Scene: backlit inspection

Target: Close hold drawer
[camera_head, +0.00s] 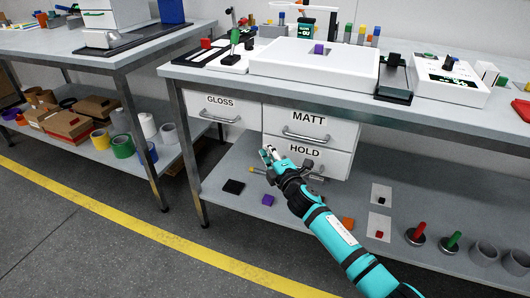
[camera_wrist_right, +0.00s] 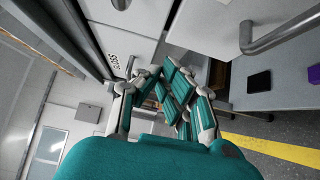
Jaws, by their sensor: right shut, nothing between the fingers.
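The hold drawer (camera_head: 337,163) is the lower white front of the two-drawer stack under the bench, labelled HOLD. Its handle is partly hidden behind my right arm. I cannot tell how far the drawer stands out. My right gripper (camera_head: 268,153) is shut and empty, just left of the hold drawer front. In the right wrist view its fingers (camera_wrist_right: 178,92) show, with a large bar handle (camera_wrist_right: 250,42) on a pale drawer front to their right. I cannot tell which drawer that handle belongs to. My left gripper is not in view.
The matt drawer (camera_head: 345,133) is directly above, and the gloss drawer (camera_head: 222,115) is to the left. The lower shelf (camera_head: 228,207) holds a black block (camera_head: 233,187), a purple block (camera_head: 268,201) and other small parts. Table legs (camera_head: 188,160) stand to the left.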

